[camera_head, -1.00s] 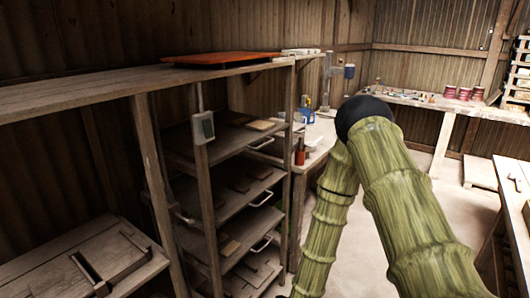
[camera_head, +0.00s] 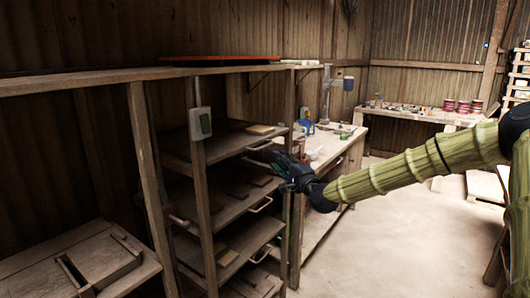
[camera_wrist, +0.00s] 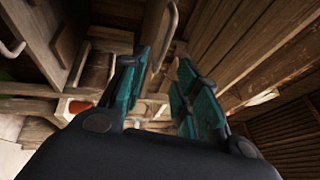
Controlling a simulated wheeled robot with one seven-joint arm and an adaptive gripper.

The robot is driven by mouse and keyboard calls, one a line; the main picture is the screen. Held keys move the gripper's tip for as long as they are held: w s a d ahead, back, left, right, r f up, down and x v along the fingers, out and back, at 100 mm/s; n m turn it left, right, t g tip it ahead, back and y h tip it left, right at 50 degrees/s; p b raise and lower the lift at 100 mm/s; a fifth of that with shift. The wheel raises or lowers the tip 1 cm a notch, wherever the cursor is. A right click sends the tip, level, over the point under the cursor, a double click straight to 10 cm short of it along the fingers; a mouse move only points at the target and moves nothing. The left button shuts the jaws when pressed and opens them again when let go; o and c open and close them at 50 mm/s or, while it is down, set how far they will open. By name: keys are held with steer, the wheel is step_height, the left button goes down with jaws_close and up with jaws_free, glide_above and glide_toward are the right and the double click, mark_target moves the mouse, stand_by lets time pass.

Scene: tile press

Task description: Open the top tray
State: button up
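The top tray (camera_head: 226,142) is a flat wooden tray in the rack, with a small block lying on it. Its pale bar handle (camera_head: 258,147) is on the right-facing front edge. My gripper (camera_head: 284,168) is just right of and slightly below that handle, apart from it as far as I can tell. In the wrist view the teal fingers of my gripper (camera_wrist: 160,88) are spread with nothing between them. A pale bar handle (camera_wrist: 172,28) shows beyond the fingertips, near the gap between them.
More trays with handles (camera_head: 262,205) sit below in the same rack. A wooden post (camera_head: 203,200) stands at the rack's near side. A workbench (camera_head: 330,148) with bottles stands behind my gripper. The floor (camera_head: 370,240) to the right is clear.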

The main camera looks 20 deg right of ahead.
mark_target(265, 146)
steer(key=p+x, duration=0.1)
steer(key=x, duration=0.4)
steer(key=p+x, duration=0.1)
steer(key=x, duration=0.5)
steer(key=shift+d+r, duration=0.15)
steer(key=shift+r, duration=0.05)
jaws_close()
